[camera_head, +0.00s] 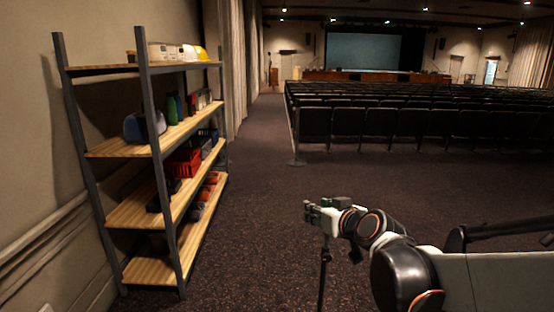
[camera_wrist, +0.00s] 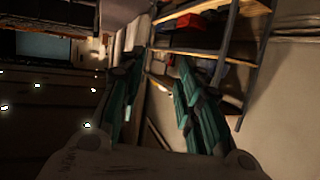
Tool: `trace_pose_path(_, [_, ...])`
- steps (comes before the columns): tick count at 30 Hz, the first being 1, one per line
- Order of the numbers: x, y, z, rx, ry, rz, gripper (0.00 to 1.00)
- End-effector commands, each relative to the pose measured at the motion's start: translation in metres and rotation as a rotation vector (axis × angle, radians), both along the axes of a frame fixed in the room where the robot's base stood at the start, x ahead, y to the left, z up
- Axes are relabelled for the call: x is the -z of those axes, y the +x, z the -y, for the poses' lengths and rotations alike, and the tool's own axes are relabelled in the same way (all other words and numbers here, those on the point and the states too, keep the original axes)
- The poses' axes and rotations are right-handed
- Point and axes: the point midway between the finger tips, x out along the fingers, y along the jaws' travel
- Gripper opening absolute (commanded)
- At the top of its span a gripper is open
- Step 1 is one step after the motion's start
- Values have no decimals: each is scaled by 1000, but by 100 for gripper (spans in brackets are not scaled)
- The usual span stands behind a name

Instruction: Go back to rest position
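My gripper (camera_head: 312,213) is held out in front of me over the carpet, to the right of the shelf rack, in the head view. In the wrist view my gripper (camera_wrist: 160,65) shows two teal-padded fingers spread apart with an empty gap between them. It holds nothing. The gripper is clear of the rack, and no object touches it. My arm reaches in from the lower right of the head view.
A shelf rack (camera_head: 150,150) with wooden boards stands against the left wall, holding bottles, a red crate (camera_head: 183,163) and a yellow helmet (camera_head: 202,53). Rows of dark seats (camera_head: 380,122) fill the back right. Open carpet (camera_head: 262,205) lies between. A thin dark pole (camera_head: 323,272) shows below my gripper.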

Motion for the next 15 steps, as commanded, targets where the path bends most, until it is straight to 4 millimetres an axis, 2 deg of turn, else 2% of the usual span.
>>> trace_pose_path(1, [-1, -18, 2, -1, -6, -34, 33])
trace_pose_path(8, [10, -95, 18, 22, -38, -203, 33])
trace_pose_path(15, [34, -180, 46, 101, -78, -384, 33])
